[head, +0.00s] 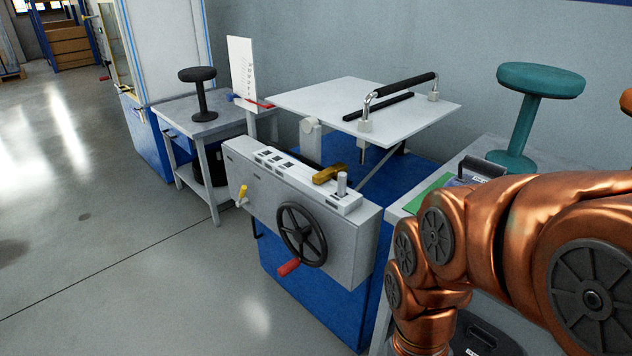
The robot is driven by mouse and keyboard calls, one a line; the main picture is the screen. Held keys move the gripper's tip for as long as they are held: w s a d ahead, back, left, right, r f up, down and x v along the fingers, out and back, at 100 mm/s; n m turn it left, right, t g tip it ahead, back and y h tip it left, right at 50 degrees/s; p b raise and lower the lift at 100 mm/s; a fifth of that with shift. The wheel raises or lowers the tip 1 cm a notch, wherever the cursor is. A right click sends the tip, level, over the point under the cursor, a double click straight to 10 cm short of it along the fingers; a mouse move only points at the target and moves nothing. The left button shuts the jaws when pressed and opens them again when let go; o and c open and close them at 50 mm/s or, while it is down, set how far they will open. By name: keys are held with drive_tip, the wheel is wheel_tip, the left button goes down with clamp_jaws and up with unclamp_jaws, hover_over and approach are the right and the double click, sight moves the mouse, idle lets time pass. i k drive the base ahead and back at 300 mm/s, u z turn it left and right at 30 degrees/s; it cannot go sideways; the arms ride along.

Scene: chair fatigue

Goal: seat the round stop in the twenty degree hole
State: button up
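I cannot tell for certain which part is the round stop. A round black bar (400,84) on bent chrome posts stands at the right of the pale tilting plate (315,95). A small upright silver pin (342,184) stands at the right end of the console's top strip (300,180), beside a brass-coloured lever (328,174). No hole marked twenty degrees can be made out. A white scale board (241,72) with small marks, too small to read, stands behind the plate's left corner. My copper arm fills the lower right; my gripper is out of view.
The grey console (300,215) carries a black handwheel (301,235) with a red handle and a yellow knob (242,194). A black stool-shaped piece (198,92) stands on a side table; a teal one (530,110) stands right. The floor (120,250) at left is clear.

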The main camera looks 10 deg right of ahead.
sight(294, 171)
drive_tip(key=u, duration=0.3)
drive_tip(key=i, duration=0.35)
drive_tip(key=u, duration=0.9)
